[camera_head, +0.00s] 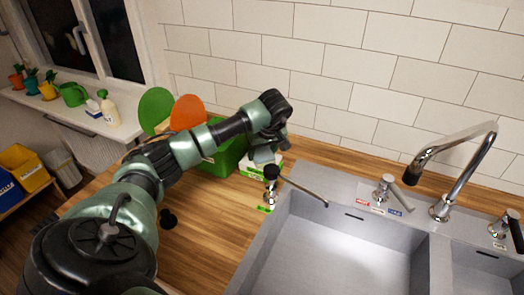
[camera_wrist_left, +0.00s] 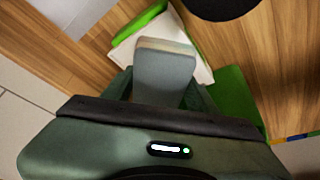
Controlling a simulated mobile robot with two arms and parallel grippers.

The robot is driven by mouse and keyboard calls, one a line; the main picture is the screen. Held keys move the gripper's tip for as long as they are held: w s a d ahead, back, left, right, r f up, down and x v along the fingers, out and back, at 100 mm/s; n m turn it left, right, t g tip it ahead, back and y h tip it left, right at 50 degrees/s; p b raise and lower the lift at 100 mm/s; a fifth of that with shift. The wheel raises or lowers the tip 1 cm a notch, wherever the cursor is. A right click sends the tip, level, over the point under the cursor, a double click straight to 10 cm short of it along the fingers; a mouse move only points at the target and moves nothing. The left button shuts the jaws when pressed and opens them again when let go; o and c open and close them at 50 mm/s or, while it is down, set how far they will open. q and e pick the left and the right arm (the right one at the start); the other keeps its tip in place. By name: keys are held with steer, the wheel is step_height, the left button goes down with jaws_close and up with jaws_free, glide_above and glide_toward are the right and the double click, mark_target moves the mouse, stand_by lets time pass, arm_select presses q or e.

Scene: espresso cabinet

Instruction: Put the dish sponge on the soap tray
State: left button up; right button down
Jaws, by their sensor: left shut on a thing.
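My left gripper (camera_head: 264,155) reaches over the counter beside the sink's back left corner. In the left wrist view it is shut on the dish sponge (camera_wrist_left: 165,72), a grey-blue block with a pale beige edge. The soap tray, white with green, shows behind the sponge (camera_wrist_left: 197,55) and below the gripper in the head view (camera_head: 252,172). The sponge overlaps the tray in the wrist view; I cannot tell whether they touch. In the head view the gripper hides most of the sponge. My right gripper is not in view.
A green bin (camera_head: 226,158) with green and orange round boards stands left of the tray. A black-topped soap dispenser (camera_head: 271,172) stands at the corner of the steel sink (camera_head: 340,245). A faucet (camera_head: 460,170) is further right. The wooden counter (camera_head: 215,215) in front is mostly clear.

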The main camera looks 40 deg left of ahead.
arm_select(q)
steer(key=o, duration=1.2)
steer(key=shift+r, duration=0.15)
steer(key=shift+d+r, duration=0.15)
steer(key=shift+r, duration=0.2)
steer(key=b+v, duration=0.3)
steer(key=v, duration=0.8)
steer(key=shift+s, duration=0.1)
